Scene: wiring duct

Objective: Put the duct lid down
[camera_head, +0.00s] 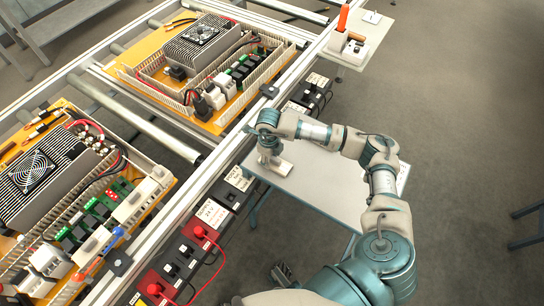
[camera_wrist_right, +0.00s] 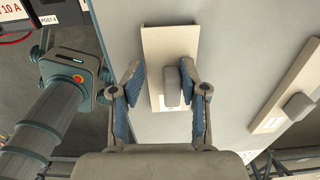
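A cream duct lid (camera_wrist_right: 170,45) with a grey handle block (camera_wrist_right: 173,88) lies flat on a pale table in the right wrist view. My right gripper (camera_wrist_right: 159,72) is open, with its blue-padded fingers spread on either side of the handle. The right finger is close to the handle; I cannot tell whether it touches. In the head view, my right gripper (camera_head: 268,150) is over the lid (camera_head: 276,165) on the table's left part, and the arm hides some of it. My left gripper is in neither view.
The pale table (camera_head: 315,190) stands beside the rail frame. A second cream strip with a grey block (camera_wrist_right: 285,100) lies right of the lid. Two orange panels with duct walls and electronics (camera_head: 220,110) sit on the frame. A small stand holds an orange-handled tool (camera_head: 343,18).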

